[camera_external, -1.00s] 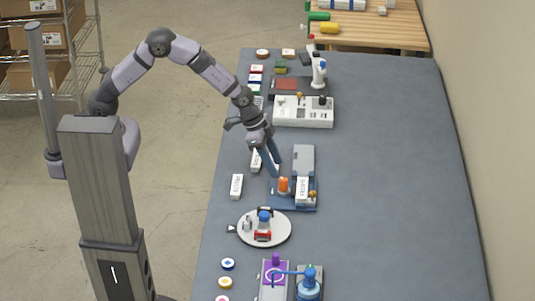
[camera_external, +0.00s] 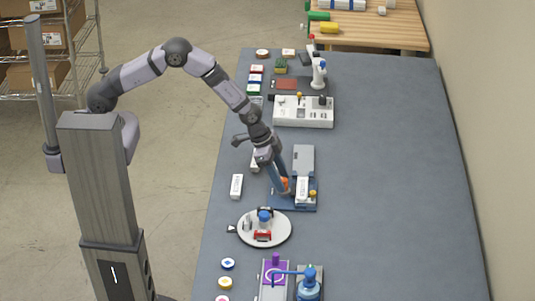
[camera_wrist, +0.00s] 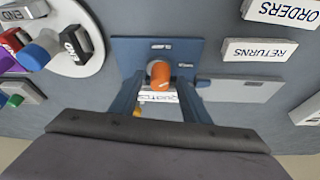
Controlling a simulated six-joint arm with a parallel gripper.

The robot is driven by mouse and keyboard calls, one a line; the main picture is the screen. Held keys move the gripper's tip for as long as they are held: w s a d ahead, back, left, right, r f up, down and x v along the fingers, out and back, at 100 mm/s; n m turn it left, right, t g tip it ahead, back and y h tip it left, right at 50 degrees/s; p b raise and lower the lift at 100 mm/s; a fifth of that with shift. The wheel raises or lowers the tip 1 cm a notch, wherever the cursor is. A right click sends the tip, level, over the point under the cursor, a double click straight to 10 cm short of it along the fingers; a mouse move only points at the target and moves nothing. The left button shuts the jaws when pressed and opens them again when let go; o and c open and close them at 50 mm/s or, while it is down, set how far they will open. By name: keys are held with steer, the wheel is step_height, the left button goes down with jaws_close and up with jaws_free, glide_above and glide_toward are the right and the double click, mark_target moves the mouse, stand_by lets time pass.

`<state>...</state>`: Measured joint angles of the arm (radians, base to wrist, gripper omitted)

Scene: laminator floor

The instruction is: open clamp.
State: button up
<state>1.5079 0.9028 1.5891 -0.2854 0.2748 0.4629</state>
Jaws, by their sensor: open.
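The clamp station is a blue base plate (camera_external: 280,207) on the table; it also shows in the wrist view (camera_wrist: 132,50). An orange cylindrical knob (camera_wrist: 160,76) stands on it. A white labelled block (camera_external: 302,189) lies on the plate beside the knob and shows partly between the fingers in the wrist view (camera_wrist: 163,97). My gripper (camera_wrist: 161,85) is open, with one finger on each side of the orange knob; contact cannot be told. In the external view my gripper (camera_external: 284,189) is down at the plate and partly hides the knob.
A round white turntable (camera_external: 281,236) with small parts stands nearer the camera. A grey plate (camera_external: 303,157) lies just behind. The table's right side (camera_external: 400,170) is clear.

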steer(key=c, duration=1)
steer(key=shift+f+m+b, duration=0.2)
steer(key=shift+m+b, duration=0.1)
steer(key=shift+b, duration=0.9)
steer(key=b, duration=0.2)
steer(key=shift+w+d+f+m+g+b, duration=0.1)
steer(key=shift+f+m+g+b, duration=0.05)
steer(key=shift+m+g+b, duration=0.2)
steer(key=m+b, duration=0.1)
steer(key=b, duration=0.3)
steer(key=shift+m+g, duration=0.25)
steer(key=shift+m, duration=0.1)
steer(key=m+g+b, duration=0.1)
steer(key=m+b, duration=0.1)
steer(key=b, duration=0.2)
steer(key=shift+w+m+y, duration=0.1)
steer(key=shift+m+y, duration=0.2)
steer(key=shift+y, duration=0.1)
steer(key=shift+r+m+b, duration=0.35)
steer(key=shift+m+b, duration=0.25)
steer(key=shift+m, duration=0.3)
steer(key=shift+g+y, duration=0.3)
